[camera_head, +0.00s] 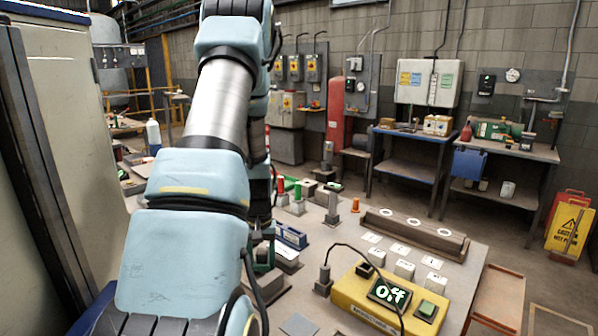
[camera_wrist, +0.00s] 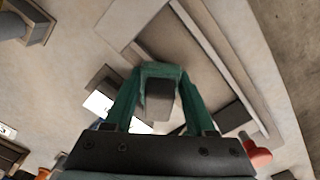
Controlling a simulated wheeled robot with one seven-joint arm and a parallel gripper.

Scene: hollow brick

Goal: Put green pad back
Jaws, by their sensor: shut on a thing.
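My gripper (camera_wrist: 160,72) has teal fingers that close in towards each other in the wrist view. A dark grey block (camera_wrist: 159,101) shows between them, and the gripper is shut on it. Whether this block has a green face I cannot tell. In the head view my gripper (camera_head: 263,256) is low beside my arm, mostly hidden by it. A green square pad (camera_head: 427,308) is on the yellow device (camera_head: 364,302) at the lower right. Which green thing is the task's pad I cannot tell for sure.
The yellow device has a lit display (camera_head: 390,293) and a black cable. A long wooden block (camera_head: 414,235) with white rings lies behind it. White cubes (camera_head: 405,269) stand between. Several posts and a blue tray (camera_head: 291,236) are near my gripper. A wooden frame (camera_wrist: 205,55) lies below it.

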